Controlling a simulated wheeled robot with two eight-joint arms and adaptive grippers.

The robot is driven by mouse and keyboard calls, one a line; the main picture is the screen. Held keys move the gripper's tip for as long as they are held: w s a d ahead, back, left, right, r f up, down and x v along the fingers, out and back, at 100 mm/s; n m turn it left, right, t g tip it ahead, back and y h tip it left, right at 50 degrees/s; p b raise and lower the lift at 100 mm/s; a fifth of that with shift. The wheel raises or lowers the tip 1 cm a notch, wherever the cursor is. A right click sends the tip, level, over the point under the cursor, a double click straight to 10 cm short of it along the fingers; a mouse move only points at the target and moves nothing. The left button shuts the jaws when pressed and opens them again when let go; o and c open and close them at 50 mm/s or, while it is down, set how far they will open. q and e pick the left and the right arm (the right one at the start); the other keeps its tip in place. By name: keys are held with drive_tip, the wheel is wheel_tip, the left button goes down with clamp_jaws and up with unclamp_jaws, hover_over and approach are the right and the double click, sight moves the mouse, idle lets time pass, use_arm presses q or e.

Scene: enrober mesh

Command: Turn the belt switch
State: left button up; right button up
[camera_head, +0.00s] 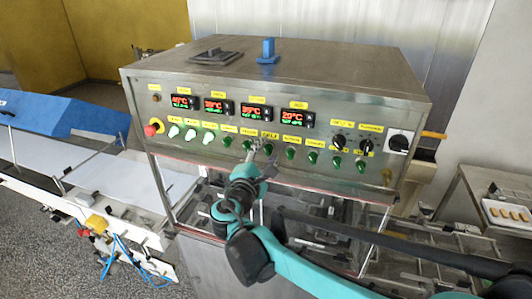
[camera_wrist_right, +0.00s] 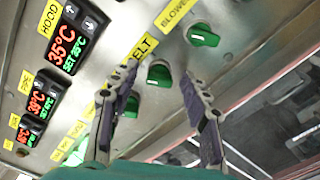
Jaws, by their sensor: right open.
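The belt switch is a green rotary knob (camera_wrist_right: 158,75) below the yellow BELT label (camera_wrist_right: 140,48) on the steel control panel (camera_head: 350,110). In the head view, the BELT label (camera_head: 270,134) is in the middle of the lower row, and my right gripper (camera_head: 259,153) partly covers the knob area. In the right wrist view, my right gripper (camera_wrist_right: 158,84) is open, its two fingers on either side of the belt knob. I cannot tell whether the fingers touch it. My left gripper is not in view.
Close neighbours are the blower knob (camera_wrist_right: 203,35) and another green knob (camera_wrist_right: 130,106). The panel also carries a red emergency button (camera_head: 151,130), temperature displays (camera_head: 251,110) and a black rotary switch (camera_head: 399,142). A white conveyor belt (camera_head: 120,180) runs at left.

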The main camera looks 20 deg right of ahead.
clamp_jaws()
drive_tip(key=shift+m, duration=0.3)
drive_tip(key=m+b, duration=0.1)
drive_tip(key=m, duration=0.4)
drive_tip(key=m+b, duration=0.1)
drive_tip(key=m, duration=0.5)
idle(0.4)
drive_tip(key=shift+m, duration=0.3)
